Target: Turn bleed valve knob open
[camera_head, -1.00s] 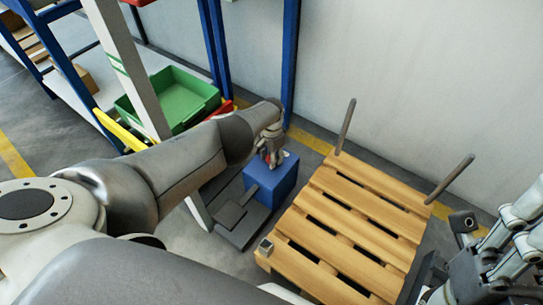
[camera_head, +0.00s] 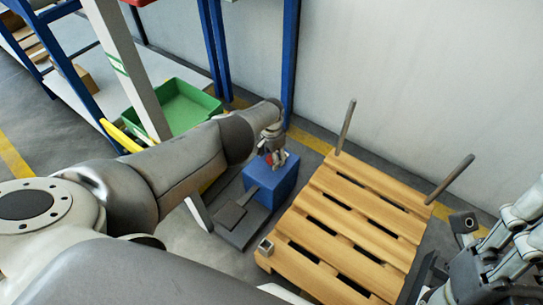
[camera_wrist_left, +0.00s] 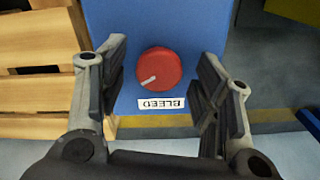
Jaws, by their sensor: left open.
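The bleed valve knob (camera_wrist_left: 159,68) is a round red knob with a pale pointer mark, on the blue box (camera_wrist_left: 113,28). A white label reading BLEED, upside down, lies beside it in the left wrist view.
A wooden pallet (camera_head: 352,210) with two upright posts lies right of the box. A grey pedal-like plate (camera_head: 236,212) sits in front of the box. A green bin (camera_head: 182,106) and blue rack posts (camera_head: 290,60) stand behind left. A wall closes the back.

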